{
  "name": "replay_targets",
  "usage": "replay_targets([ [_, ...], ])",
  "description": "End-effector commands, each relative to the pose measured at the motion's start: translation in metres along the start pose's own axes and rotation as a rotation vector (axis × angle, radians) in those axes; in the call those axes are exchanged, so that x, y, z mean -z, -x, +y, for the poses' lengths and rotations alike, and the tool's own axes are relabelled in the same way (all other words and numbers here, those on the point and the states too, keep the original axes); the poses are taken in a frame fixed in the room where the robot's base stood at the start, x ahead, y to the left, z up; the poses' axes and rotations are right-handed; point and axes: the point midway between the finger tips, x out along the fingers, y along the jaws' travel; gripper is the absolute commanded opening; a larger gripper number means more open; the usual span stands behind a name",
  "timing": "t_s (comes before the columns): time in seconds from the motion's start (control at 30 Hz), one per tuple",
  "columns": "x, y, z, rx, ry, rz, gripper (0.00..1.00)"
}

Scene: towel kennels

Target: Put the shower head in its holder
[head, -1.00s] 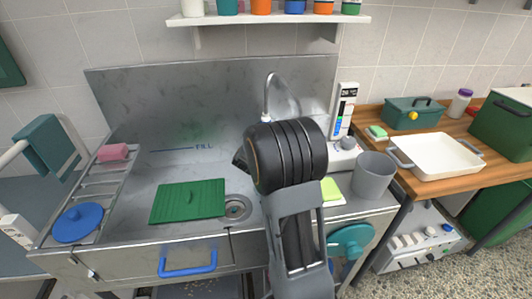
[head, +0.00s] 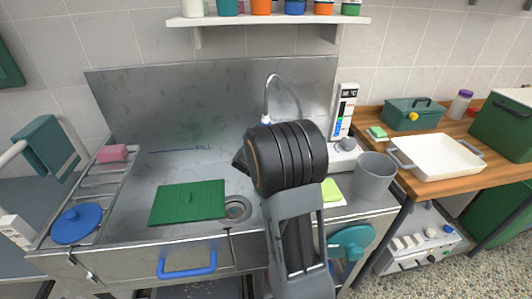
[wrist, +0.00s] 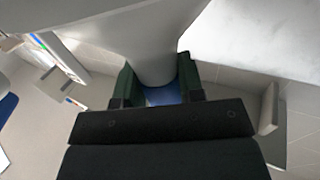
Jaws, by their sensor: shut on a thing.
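My gripper (wrist: 158,80) shows in the wrist view with its two dark green fingers closed on the pale grey shower head (wrist: 150,45), one on each side of its narrow part. The shower head widens toward the top of that view, and a blue part shows beyond the fingers. In the head view my dark arm hides the gripper and most of the shower head. A thin grey hose (head: 270,82) arcs up behind the arm, with a white and blue end beside it. I cannot clearly make out the holder in either view.
The steel tub (head: 215,105) has a tall back wall, a green board (head: 188,203) and a drain (head: 237,208). To the right are a white control panel (head: 345,108), a grey bucket (head: 373,177) and a white tray (head: 437,157). A shelf (head: 270,20) hangs above.

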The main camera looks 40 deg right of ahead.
Motion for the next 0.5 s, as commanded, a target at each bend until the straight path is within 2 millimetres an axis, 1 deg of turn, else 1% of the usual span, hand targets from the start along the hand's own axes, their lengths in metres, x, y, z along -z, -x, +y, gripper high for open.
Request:
replay_targets([
  [0.07, 0.0012, -0.0001, -0.0001, 0.000, -0.001, 0.003, 0.01],
  [0.1, 0.0012, -0.0001, -0.0001, 0.000, -0.001, 0.003, 0.37],
  [0.4, 0.0004, 0.0000, 0.0000, 0.000, 0.000, 0.001, 0.65],
  [0.5, 0.0003, 0.0000, 0.0000, 0.000, 0.000, 0.001, 0.65],
])
